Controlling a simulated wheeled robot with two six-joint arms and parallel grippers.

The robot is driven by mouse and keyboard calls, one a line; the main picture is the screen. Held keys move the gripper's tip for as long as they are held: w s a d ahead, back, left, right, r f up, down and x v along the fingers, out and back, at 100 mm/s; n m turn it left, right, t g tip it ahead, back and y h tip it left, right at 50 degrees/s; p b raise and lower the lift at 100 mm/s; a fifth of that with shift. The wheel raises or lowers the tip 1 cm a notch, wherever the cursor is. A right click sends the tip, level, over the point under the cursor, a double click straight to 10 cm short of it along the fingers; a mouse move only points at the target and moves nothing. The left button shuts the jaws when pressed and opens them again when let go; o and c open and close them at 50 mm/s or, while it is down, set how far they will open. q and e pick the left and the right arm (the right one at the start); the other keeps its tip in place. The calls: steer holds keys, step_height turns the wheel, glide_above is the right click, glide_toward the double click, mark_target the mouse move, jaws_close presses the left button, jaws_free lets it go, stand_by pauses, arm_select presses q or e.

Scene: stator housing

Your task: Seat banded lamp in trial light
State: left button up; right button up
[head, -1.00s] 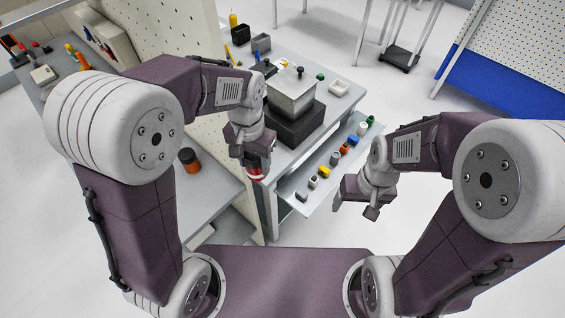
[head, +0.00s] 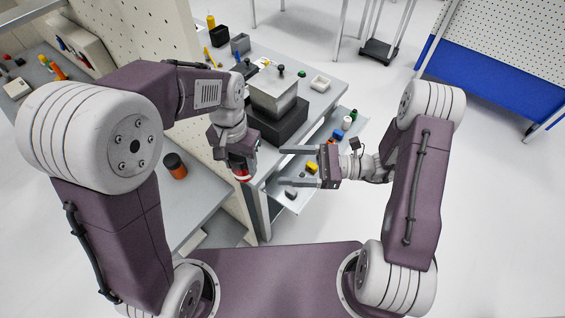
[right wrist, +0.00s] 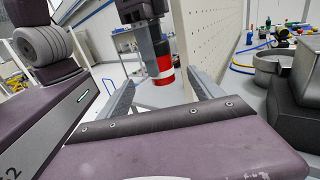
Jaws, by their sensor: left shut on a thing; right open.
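My left gripper (head: 240,158) points down and is shut on the banded lamp (head: 242,175), a small red piece with a white band, held in the air beside the bench's front corner. The lamp also shows in the right wrist view (right wrist: 163,78), below the left gripper and beyond my right fingers. My right gripper (head: 283,166) is open and empty. Its fingers point left towards the lamp, apart from it. In the right wrist view the two fingers (right wrist: 163,90) stand wide on either side of the lamp. I cannot tell which thing is the trial light.
A metal box with a black knob (head: 273,92) stands on a dark block (head: 280,125) on the bench. A pull-out shelf (head: 290,200) with several small coloured parts lies below my right gripper. A pegboard panel (head: 150,45) stands left. A dark jar with an orange band (head: 175,167) stands on the left bench.

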mark_target(244, 164)
arm_select(q)
steer(key=shift+w, duration=0.1)
arm_select(e)
steer(key=a, duration=0.7)
steer(key=w+a, duration=0.1)
steer(key=a, duration=0.3)
steer(key=shift+a, duration=0.35)
